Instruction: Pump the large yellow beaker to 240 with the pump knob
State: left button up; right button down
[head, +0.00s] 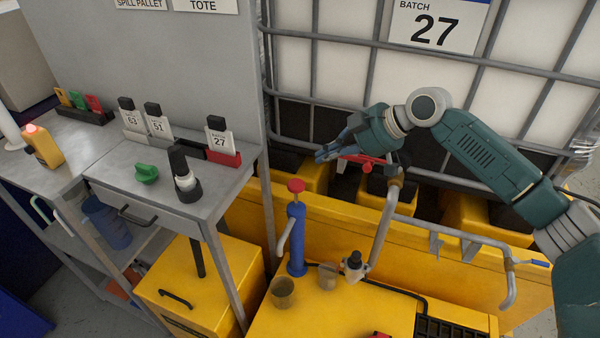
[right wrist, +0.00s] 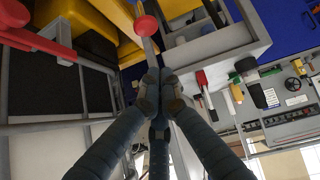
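The pump is an upright blue cylinder (head: 297,242) on the yellow deck, with a red pump knob (head: 296,186) on top. The red knob also shows in the right wrist view (right wrist: 147,25), beyond my fingertips and apart from them. A larger amber-tinted beaker (head: 283,291), seemingly the large yellow one, stands in front of the pump. A smaller beaker (head: 328,274) stands right of it. Any markings or fill level are too small to read. My right gripper (head: 322,155) is up and right of the knob, fingertips together and empty (right wrist: 161,88). My left gripper is out of view.
A red valve handle (head: 368,160) and a grey pipe (head: 386,222) are close to my right gripper. The caged tote (head: 325,60) stands behind. A grey bench (head: 130,190) with labelled bottles and a green knob (head: 146,173) is at left. The deck's front middle (head: 335,318) is clear.

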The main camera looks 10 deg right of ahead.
dwell(0.4)
jog(key=p, duration=0.2)
send_over(299, 187)
notch_tip(299, 187, down, 7)
jog(key=shift+s+a+r, duration=0.1)
jog(key=shift+a+r, duration=0.05)
jog(key=f, duration=0.2)
jog(key=f+p, duration=0.1)
jog(key=f, duration=0.1)
jog(key=shift+d, duration=0.25)
notch_tip(299, 187, down, 8)
jog(key=b, duration=0.6)
jog(key=shift+b, duration=0.4)
